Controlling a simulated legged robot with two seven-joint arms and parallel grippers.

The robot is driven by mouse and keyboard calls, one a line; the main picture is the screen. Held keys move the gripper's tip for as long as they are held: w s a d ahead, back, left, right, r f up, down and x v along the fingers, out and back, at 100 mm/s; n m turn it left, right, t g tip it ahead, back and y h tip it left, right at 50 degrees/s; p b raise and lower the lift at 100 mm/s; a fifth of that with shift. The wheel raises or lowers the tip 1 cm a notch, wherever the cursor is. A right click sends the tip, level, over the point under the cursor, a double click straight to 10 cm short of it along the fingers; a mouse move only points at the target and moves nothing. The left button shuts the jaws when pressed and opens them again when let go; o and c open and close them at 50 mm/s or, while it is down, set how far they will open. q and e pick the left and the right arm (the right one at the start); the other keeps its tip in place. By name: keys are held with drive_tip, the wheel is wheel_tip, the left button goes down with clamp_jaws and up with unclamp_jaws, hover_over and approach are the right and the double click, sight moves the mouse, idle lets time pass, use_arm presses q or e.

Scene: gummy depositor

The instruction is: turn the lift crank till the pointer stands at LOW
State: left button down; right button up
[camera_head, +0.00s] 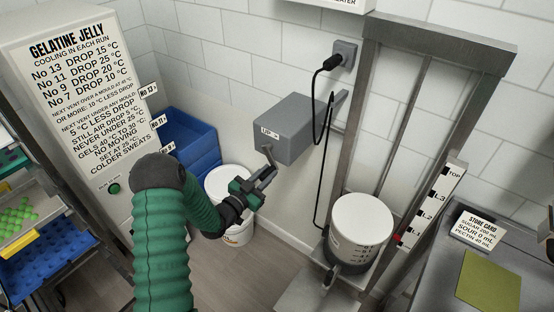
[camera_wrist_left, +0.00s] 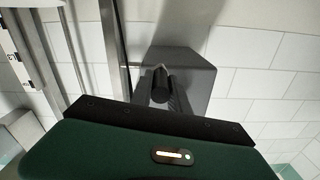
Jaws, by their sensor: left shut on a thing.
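The grey lift box (camera_head: 292,127) is fixed to the wall, with a small label on its front. Its crank (camera_head: 267,153) comes out from the lower left of the front. My left gripper (camera_head: 268,174) is shut on the crank handle. In the left wrist view the dark handle end (camera_wrist_left: 160,78) shows between the fingers (camera_wrist_left: 163,98), in front of the grey box (camera_wrist_left: 190,72). The scale (camera_head: 437,203) on the lift frame reads TOP, L3, L2 and lower marks too small to read. A red pointer (camera_head: 402,240) stands near its lower end.
A white-topped drum (camera_head: 362,222) stands low in the metal lift frame (camera_head: 371,110). A black cable (camera_head: 317,150) hangs beside the box. Blue crates (camera_head: 190,140) and a white bucket (camera_head: 237,232) stand below left. A steel table (camera_head: 435,265) with a store card is at right.

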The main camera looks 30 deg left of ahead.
use_arm(q)
drive_tip(key=shift+d, duration=0.25)
drive_tip(key=shift+s+d+r+p, duration=0.1)
drive_tip(key=shift+d+r+p, duration=0.65)
drive_tip(key=shift+d, duration=0.25)
drive_tip(key=r+p, duration=0.1)
drive_tip(key=d+r+p, duration=0.1)
drive_tip(key=r, duration=0.1)
drive_tip(key=shift+s+d, duration=0.1)
drive_tip(key=shift+d, duration=0.05)
drive_tip(key=c, duration=1.4)
unclamp_jaws()
drive_tip(key=shift+r, duration=0.1)
drive_tip(key=shift+c, duration=0.2)
drive_tip(key=o, duration=0.6)
drive_tip(key=shift+s+d+r, duration=0.1)
drive_tip(key=shift+d, duration=0.05)
drive_tip(key=shift+o, duration=0.2)
